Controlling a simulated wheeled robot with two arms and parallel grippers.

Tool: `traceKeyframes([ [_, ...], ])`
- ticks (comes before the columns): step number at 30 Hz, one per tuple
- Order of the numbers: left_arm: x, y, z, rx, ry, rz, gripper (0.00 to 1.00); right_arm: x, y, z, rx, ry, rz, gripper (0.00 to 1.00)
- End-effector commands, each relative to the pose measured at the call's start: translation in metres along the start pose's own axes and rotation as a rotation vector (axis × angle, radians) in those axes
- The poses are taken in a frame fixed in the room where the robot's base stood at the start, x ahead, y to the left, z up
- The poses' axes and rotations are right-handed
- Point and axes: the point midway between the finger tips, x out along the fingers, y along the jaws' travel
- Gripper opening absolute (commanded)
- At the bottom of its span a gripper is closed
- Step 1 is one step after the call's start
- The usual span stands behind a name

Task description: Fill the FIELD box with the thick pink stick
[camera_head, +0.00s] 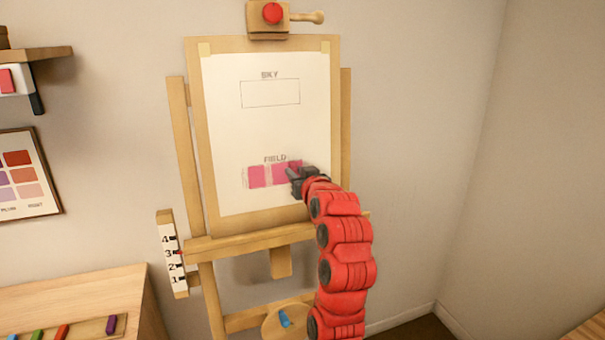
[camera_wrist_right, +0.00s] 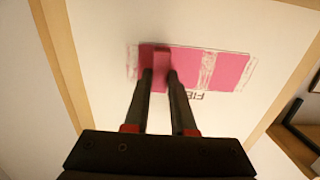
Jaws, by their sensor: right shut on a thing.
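The FIELD box (camera_head: 258,177) is low on the white paper. It holds two solid pink patches with a pale, streaky strip between them and faint streaks at its left end. My right gripper (camera_head: 292,172) is at the box's right part and hides some of it. In the right wrist view, the box (camera_wrist_right: 232,72) appears upside down. There my right gripper (camera_wrist_right: 160,75) is shut on the thick pink stick (camera_wrist_right: 161,58), whose end is at the pink area; I cannot tell whether it touches the paper. My left gripper is out of view.
The paper is on a wooden easel (camera_head: 190,150), with an empty SKY box (camera_head: 270,93) above. A numbered scale (camera_head: 172,262) is on the easel's left. Several coloured sticks lie in a tray (camera_head: 90,328) at lower left. A blue object (camera_head: 285,319) is on the round lower shelf.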

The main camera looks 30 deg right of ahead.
Motion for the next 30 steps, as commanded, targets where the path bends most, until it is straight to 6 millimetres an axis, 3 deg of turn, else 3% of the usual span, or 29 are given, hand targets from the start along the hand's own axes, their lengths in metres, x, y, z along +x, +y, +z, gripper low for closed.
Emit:
traceKeyframes([
  [30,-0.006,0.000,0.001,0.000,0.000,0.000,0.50,-0.001,-0.054,0.000,0.000,0.001,-0.003,0.00],
])
